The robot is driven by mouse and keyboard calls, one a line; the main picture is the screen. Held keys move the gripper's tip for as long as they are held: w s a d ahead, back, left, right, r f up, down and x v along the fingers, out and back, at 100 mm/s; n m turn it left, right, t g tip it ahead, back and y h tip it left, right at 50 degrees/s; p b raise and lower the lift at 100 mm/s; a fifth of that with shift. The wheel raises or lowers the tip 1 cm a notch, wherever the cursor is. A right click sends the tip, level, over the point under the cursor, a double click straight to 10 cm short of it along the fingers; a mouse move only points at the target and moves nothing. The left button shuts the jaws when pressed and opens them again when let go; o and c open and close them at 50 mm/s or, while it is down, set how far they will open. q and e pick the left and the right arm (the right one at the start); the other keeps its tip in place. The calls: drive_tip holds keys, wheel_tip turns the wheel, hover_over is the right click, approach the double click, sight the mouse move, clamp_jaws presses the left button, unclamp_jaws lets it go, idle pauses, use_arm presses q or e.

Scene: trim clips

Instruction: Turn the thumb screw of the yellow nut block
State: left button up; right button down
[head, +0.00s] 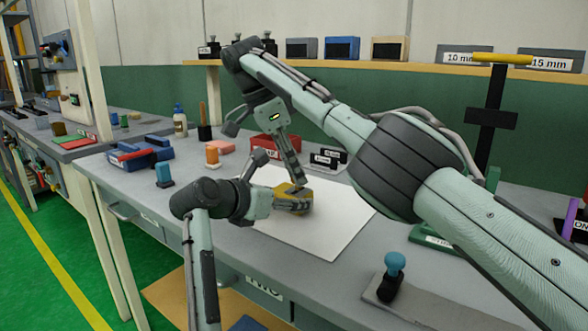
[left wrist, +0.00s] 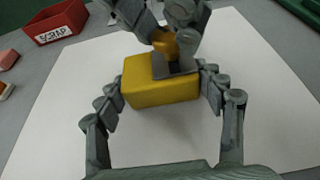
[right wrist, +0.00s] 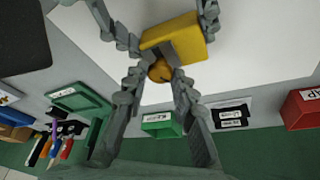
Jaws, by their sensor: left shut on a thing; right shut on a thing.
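The yellow nut block (left wrist: 160,91) lies on a white sheet (head: 325,222) on the bench. It also shows in the head view (head: 292,189), partly covered by my grippers. My left gripper (left wrist: 162,88) is shut on the block, one finger on each side. The orange-brown thumb screw (right wrist: 160,71) stands out of a dark plate on the block. My right gripper (right wrist: 158,72) is shut on the thumb screw from above, a finger on either side. In the left wrist view the screw (left wrist: 165,43) is partly hidden by the right fingers.
A red labelled bin (head: 272,146) and small dark label stands (head: 325,158) stand behind the sheet. A green tray (head: 432,238) and a blue-knobbed tool (head: 392,272) are at the right. Blue bins (head: 150,152) are at the left. The sheet around the block is clear.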

drive_tip(key=c, duration=1.2)
unclamp_jaws()
drive_tip(key=shift+d+n, duration=0.1)
drive_tip(key=shift+n, duration=0.2)
